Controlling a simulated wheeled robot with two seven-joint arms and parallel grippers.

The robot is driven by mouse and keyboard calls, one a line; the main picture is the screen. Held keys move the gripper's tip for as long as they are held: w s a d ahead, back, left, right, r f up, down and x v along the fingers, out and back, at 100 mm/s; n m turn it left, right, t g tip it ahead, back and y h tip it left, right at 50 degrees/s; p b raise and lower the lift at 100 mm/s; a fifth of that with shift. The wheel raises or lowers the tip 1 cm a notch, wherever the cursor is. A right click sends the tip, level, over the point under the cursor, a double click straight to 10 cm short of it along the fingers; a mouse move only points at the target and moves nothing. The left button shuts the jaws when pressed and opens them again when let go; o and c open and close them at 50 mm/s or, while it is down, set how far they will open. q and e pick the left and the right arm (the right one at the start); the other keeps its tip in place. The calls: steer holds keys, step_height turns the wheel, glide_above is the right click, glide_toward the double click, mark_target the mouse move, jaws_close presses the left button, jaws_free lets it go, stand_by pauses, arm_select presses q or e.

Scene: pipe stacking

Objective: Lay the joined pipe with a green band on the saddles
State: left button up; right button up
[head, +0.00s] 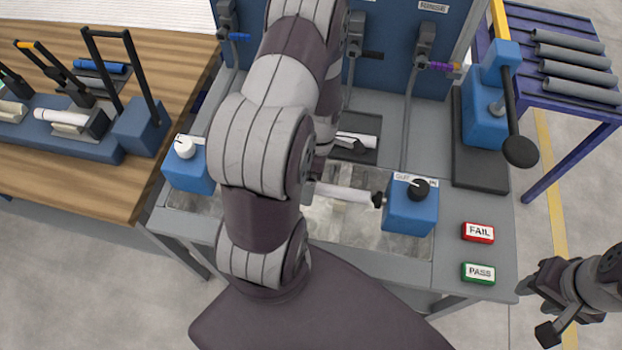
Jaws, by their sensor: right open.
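No green band shows on any pipe in view. A pale pipe (345,192) runs left from the black-knobbed blue block (410,207) over a wet-looking tray; my arm hides its left part. Another white pipe piece (365,138) shows on a dark pad (368,157) behind, partly covered by a dark part that may be my left gripper. I cannot make out saddles there. My left arm fills the middle of the view, and its jaws cannot be read. My right gripper (538,308) is open and empty at the lower right, beyond the bench edge.
A blue block with a white knob (187,170) stands left. FAIL (478,232) and PASS (478,272) buttons sit at front right. A black-handled blue device (487,105) stands behind them. Grey pipes (577,72) lie on a rack. A wooden bench (60,175) holds blue clamps.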

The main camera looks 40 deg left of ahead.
arm_select(q)
steer(key=shift+r, duration=0.1)
steer(key=v, duration=1.2)
steer(key=shift+w+r, duration=0.2)
steer(key=shift+r, duration=0.05)
